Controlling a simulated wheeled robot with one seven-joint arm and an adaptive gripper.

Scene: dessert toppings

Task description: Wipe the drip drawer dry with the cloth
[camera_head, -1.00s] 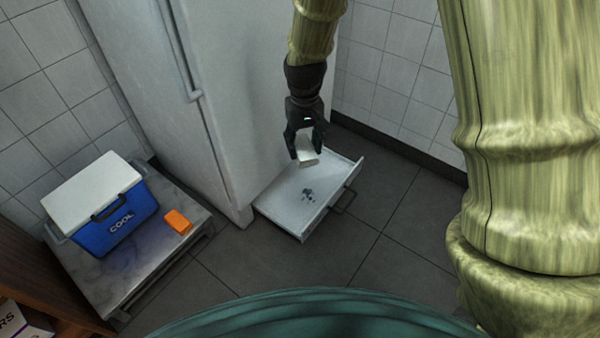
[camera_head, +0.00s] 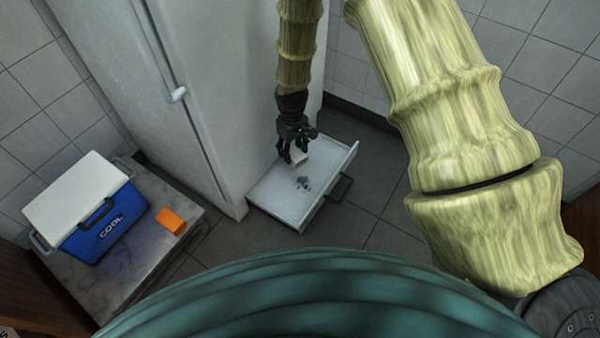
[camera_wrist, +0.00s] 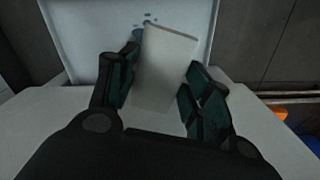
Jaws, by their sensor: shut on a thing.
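The drip drawer (camera_head: 272,198) is a shallow white tray pulled out at the foot of the fridge. Several grey-blue wet spots (camera_head: 304,183) lie on its floor. My gripper (camera_head: 294,154) is shut on a pale folded cloth (camera_head: 300,157) and holds it over the back part of the drawer. In the wrist view the cloth (camera_wrist: 166,68) sits tilted between the two fingers (camera_wrist: 158,88), with the drawer (camera_wrist: 78,40) beyond it. The cloth partly hides the drops (camera_wrist: 150,20) there. I cannot tell whether the cloth touches the drawer floor.
The white fridge (camera_head: 160,95) stands directly behind the drawer. A blue cooler (camera_head: 105,225) with a white lid and an orange block (camera_head: 171,221) sit on a low marble-topped table (camera_head: 140,262) at left. Dark floor tiles (camera_head: 375,195) are clear right of the drawer.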

